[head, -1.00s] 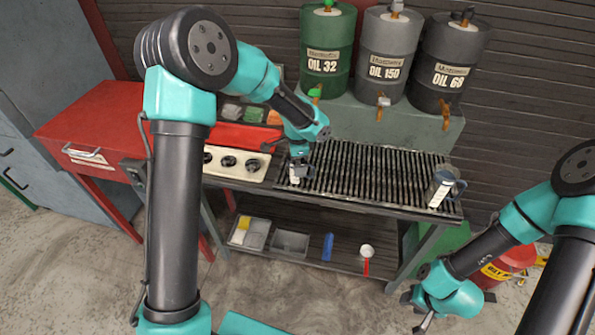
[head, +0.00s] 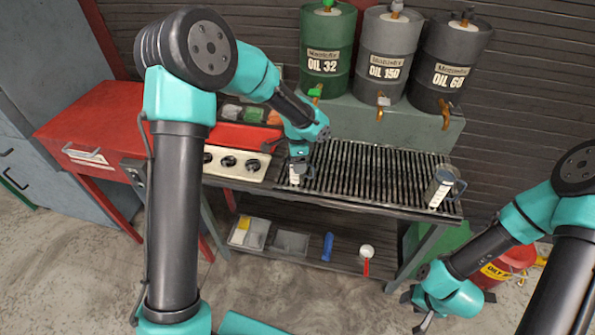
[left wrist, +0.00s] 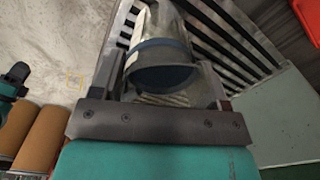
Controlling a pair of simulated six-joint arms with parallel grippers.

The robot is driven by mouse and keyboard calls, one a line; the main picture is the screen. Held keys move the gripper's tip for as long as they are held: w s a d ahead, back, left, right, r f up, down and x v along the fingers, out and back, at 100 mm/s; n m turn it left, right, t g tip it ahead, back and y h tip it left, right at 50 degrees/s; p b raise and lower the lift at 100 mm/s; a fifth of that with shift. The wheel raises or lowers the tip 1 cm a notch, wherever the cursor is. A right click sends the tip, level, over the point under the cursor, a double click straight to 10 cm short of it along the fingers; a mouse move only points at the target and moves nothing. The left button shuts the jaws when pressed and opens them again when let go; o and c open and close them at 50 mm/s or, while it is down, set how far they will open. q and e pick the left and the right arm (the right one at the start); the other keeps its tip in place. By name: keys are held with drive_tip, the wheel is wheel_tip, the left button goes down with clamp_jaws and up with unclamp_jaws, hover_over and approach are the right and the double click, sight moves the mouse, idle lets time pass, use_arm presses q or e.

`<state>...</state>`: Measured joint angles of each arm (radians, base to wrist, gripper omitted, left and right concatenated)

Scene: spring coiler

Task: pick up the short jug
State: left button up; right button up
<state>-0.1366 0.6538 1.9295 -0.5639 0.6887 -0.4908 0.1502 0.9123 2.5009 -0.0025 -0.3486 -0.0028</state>
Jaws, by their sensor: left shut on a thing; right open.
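In the head view my left gripper (head: 298,172) is at the left end of the slatted rack (head: 360,178), shut on the short jug, which is mostly hidden there apart from a pale strip. A taller jug (head: 438,190) with a pale scale strip and a handle stands at the rack's right end. My right gripper (head: 428,310) is open and empty, low at the right, away from the bench.
Three oil drums, green (head: 328,48), grey (head: 386,55) and dark (head: 445,60), stand behind the rack with taps facing forward. A lower shelf (head: 320,270) holds bins, a blue item (head: 327,246) and a white-and-red scoop (head: 367,255). A red cabinet (head: 90,125) stands left.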

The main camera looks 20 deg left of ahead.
use_arm(q)
drive_tip(key=c, duration=0.3)
drive_tip(key=shift+r, duration=0.15)
drive_tip(key=s+d+r, duration=0.2)
drive_tip(key=s, duration=0.5)
drive_tip(key=s+d+r, duration=0.2)
drive_tip(key=s+d, duration=0.1)
drive_tip(key=s, duration=0.5)
drive_tip(key=shift+d+r, duration=0.2)
drive_tip(key=shift+r, duration=0.15)
drive_tip(key=w+a+n, duration=0.2)
drive_tip(key=w+n, duration=0.2)
drive_tip(key=w, duration=0.3)
drive_tip(key=w+a+n, duration=0.2)
drive_tip(key=w+n, duration=0.3)
drive_tip(key=w, duration=0.2)
drive_tip(key=shift+w+a, duration=0.2)
drive_tip(key=shift+a, duration=0.2)
